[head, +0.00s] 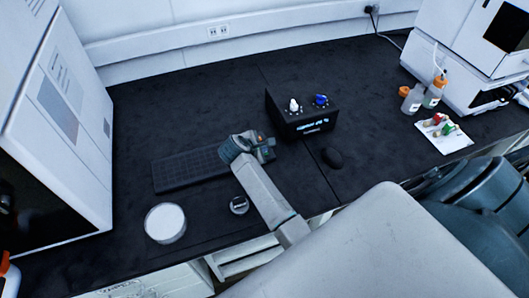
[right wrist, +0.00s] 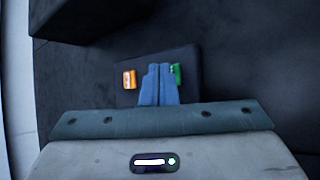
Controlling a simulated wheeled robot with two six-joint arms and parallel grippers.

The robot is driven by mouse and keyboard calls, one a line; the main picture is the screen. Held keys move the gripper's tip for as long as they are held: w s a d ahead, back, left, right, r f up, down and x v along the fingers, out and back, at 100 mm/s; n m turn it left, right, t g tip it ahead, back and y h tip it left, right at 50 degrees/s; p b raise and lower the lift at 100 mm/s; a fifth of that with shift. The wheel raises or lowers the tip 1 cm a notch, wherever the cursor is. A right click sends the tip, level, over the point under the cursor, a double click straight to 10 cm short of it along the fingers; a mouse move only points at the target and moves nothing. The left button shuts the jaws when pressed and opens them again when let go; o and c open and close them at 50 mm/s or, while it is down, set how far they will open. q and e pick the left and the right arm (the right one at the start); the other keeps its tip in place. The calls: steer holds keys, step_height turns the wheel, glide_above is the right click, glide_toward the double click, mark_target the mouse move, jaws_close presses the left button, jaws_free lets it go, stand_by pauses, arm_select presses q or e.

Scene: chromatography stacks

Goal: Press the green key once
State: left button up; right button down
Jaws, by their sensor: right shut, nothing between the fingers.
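The green key (right wrist: 176,73) shows in the right wrist view, just right of my fingertips and partly hidden by them. An orange key (right wrist: 129,79) sits to the left of the fingers. Both keys are on a small dark pad (right wrist: 190,56). My right gripper (right wrist: 158,72) is shut and empty, its blue fingertips over the pad between the two keys. I cannot tell whether they touch anything. In the head view my right gripper (head: 267,149) is over the bench at the keyboard's right end. My left gripper is not in view.
A black keyboard (head: 185,170) lies left of the gripper. A black box (head: 303,123) with white and blue knobs stands behind, and a mouse (head: 332,158) lies to the right. A round white dish (head: 165,222) is front left. Orange-capped bottles (head: 434,93) stand far right.

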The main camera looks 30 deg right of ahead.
steer(key=shift+f+b, duration=0.35)
steer(key=shift+b, duration=0.05)
stand_by(0.6)
steer(key=shift+r+p, duration=0.35)
steer(key=shift+r, duration=0.45)
steer(key=shift+r+p, duration=1.35)
steer(key=shift+r, duration=1.15)
